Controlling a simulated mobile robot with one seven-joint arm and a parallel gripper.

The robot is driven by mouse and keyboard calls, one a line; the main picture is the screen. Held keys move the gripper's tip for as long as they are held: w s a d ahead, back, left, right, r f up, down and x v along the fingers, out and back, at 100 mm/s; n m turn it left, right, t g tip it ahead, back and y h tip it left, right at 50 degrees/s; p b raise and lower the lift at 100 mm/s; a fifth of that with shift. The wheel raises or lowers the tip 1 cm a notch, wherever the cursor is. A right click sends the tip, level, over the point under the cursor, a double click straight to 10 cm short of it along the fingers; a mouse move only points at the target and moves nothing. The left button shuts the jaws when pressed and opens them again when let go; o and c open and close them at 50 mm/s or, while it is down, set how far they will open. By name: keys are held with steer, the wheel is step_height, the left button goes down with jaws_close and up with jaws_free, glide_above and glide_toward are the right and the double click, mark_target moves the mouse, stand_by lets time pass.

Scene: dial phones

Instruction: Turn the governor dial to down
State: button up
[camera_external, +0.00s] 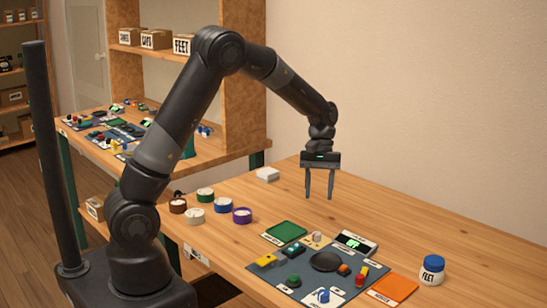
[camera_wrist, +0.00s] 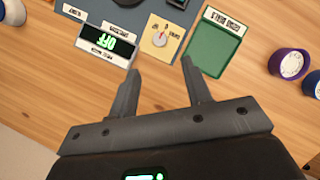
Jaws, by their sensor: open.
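My gripper (camera_external: 319,197) is open and empty, pointing down above the table behind the dark work mat. In the wrist view its fingers (camera_wrist: 161,66) frame bare wood, with a small dial just past the tips. That dial (camera_wrist: 160,39) has a pale knob with a red mark on a yellowish plate; it also shows in the external view (camera_external: 317,238). A blue knob (camera_external: 323,295) sits on a white plate at the mat's front. No label clearly reads "governor", so I cannot tell which knob is the governor dial. The gripper touches neither.
A display reading OFF (camera_wrist: 106,40) and a green tray (camera_wrist: 214,46) flank the small dial. The mat also holds a round black piece (camera_external: 326,261) and colored parts. An orange pad (camera_external: 393,287) and blue-lidded jar (camera_external: 431,269) are right. Several colored round dials (camera_external: 242,215) lie left.

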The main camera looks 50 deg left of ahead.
mark_target(317, 233)
steer(key=x, duration=1.1)
steer(key=shift+c, duration=0.6)
jaws_close()
steer(key=shift+m, duration=0.3)
steer(key=m+g+y, duration=0.1)
steer(key=m, duration=0.2)
steer(key=shift+w+d+m, duration=0.1)
steer(key=shift+d+m, duration=0.05)
steer(key=shift+m, duration=0.15)
steer(key=m+y, duration=0.2)
steer(key=m, duration=0.2)
steer(key=shift+d, duration=0.1)
steer(key=shift+m, duration=0.4)
